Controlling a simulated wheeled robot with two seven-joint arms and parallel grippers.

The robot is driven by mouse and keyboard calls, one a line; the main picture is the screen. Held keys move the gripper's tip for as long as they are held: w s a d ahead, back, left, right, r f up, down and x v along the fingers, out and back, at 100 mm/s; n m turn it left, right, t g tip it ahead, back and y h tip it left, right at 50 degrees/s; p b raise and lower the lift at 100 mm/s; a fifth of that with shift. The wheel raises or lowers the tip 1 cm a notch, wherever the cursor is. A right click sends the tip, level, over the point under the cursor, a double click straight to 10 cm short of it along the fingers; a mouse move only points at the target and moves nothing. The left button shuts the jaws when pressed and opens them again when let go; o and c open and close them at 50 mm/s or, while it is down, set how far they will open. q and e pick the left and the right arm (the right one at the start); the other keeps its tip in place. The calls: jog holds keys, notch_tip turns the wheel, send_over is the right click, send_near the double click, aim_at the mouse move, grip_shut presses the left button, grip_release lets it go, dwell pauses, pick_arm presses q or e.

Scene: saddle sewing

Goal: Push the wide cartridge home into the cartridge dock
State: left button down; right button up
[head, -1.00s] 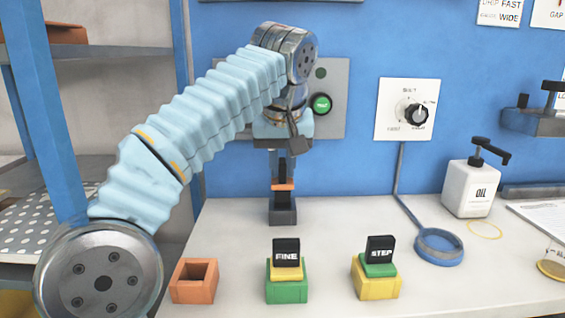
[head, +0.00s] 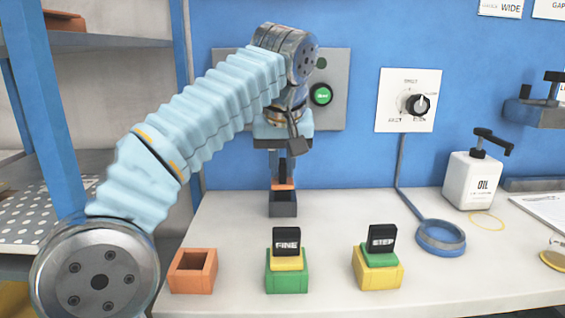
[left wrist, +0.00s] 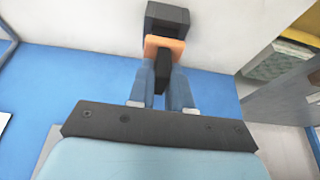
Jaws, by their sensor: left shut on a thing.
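My left gripper (head: 283,171) is shut on the wide cartridge (head: 283,186), directly above the cartridge dock (head: 283,207). The cartridge shows an orange collar and a black grip; any label on it is hidden. The dock is a dark grey box on the bench against the wall. The orange collar sits at or just above the dock's rim, and the part below it is inside the dock. In the left wrist view the fingers (left wrist: 162,90) hold the black grip, with the orange collar (left wrist: 154,48) close against the dock (left wrist: 167,20). My right gripper is not in view.
An empty orange holder (head: 193,272), a green holder with the FINE cartridge (head: 286,247) and a yellow holder with the STEP cartridge (head: 382,244) stand in front. A blue shelf post stands at left.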

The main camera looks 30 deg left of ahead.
pick_arm(q)
jog(key=shift+f+b, duration=0.8)
jog(key=shift+f, duration=0.35)
jog(key=c, duration=1)
grip_release()
jog(key=shift+o, duration=0.2)
jog(key=shift+r, duration=0.35)
jog(key=p+v, duration=0.6)
jog(key=v, duration=0.7)
jog(key=shift+d, duration=0.2)
